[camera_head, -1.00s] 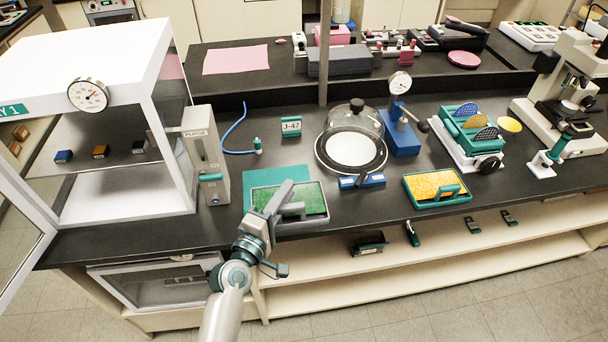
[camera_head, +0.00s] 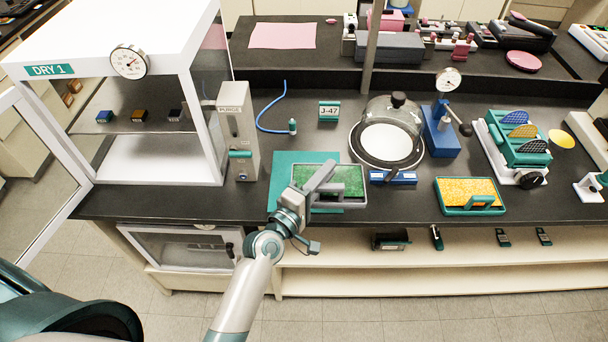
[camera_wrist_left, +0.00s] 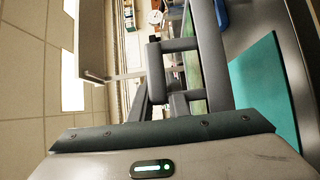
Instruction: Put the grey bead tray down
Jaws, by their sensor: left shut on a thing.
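The grey bead tray (camera_head: 352,206) is a shallow grey tray filled with green beads. My left gripper (camera_head: 318,184) is shut on the tray's grey handle and holds it at the bench's front edge. The tray covers part of a flat teal mat (camera_head: 284,168) and sticks out past the mat's right side. I cannot tell whether the tray touches the mat or hangs just above it. In the left wrist view the grey handle (camera_wrist_left: 160,70) is between my fingers, with the teal mat (camera_wrist_left: 262,88) to the right. My right gripper is not in view.
A purge box (camera_head: 236,130) and the open dry cabinet (camera_head: 150,170) stand to the left. A blue block (camera_head: 393,178) and a glass dome (camera_head: 392,115) are right of the tray. A teal tray of yellow beads (camera_head: 470,211) lies further right.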

